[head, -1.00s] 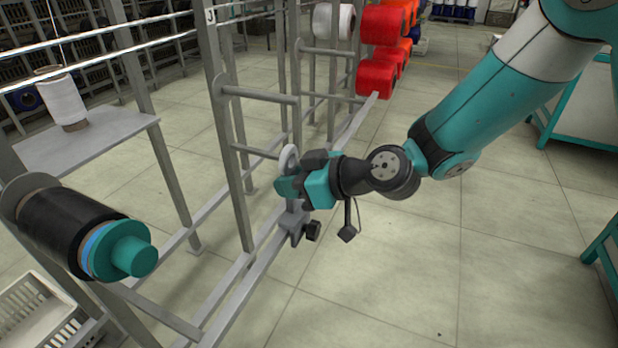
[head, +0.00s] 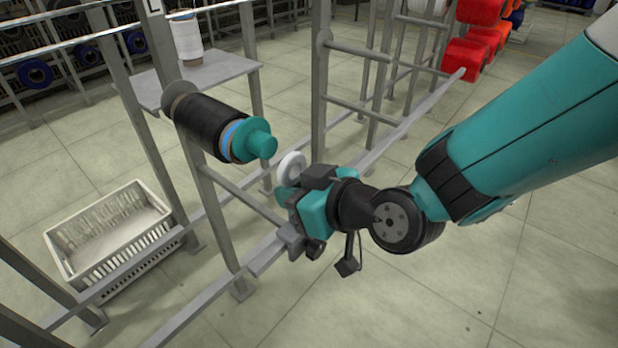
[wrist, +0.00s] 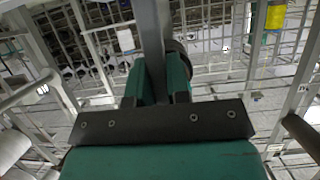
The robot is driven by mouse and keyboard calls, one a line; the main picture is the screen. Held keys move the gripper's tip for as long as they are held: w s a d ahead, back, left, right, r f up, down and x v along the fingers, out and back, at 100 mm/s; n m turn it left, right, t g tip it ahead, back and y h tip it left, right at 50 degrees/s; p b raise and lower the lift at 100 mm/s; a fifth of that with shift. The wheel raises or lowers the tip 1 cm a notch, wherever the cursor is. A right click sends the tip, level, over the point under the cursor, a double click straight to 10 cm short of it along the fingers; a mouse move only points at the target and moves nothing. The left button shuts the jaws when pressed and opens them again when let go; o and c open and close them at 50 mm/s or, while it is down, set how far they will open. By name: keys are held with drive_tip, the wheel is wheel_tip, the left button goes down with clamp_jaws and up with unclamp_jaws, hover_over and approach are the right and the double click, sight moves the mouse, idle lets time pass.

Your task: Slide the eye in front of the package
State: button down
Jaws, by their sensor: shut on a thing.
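The eye is a white ring (head: 291,167) on a grey clamp (head: 290,238) that sits on the long low rail. My gripper (head: 289,192) is shut on the eye's holder just below the ring and hides part of it. In the wrist view, the two teal fingers (wrist: 156,82) close on a grey upright bar (wrist: 154,45). The package is a black wound bobbin (head: 203,124) with a blue band and a teal end cap (head: 261,145), mounted on the frame. The ring stands to the right of the cap and a little lower in the head view, apart from it.
The grey rail (head: 400,130) runs from lower left to the red spools (head: 468,60) at the back. A white basket (head: 110,235) lies on the floor at left. A white cone (head: 186,40) stands on a grey shelf (head: 225,68). Floor at lower right is clear.

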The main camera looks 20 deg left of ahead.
drive_tip(key=shift+a+r, duration=0.2)
drive_tip(key=shift+r, duration=0.25)
drive_tip(key=c, duration=1.1)
unclamp_jaws()
drive_tip(key=b+v, duration=0.3)
drive_tip(key=v, duration=0.2)
drive_tip(key=b+v, duration=0.3)
drive_tip(key=v, duration=0.3)
drive_tip(key=f+b+v, duration=0.1)
drive_tip(key=b+v, duration=0.2)
drive_tip(key=v, duration=0.3)
drive_tip(key=shift+s+d+r+b, duration=0.1)
drive_tip(key=shift+d+r+b, duration=0.05)
drive_tip(key=shift+d+b, duration=0.25)
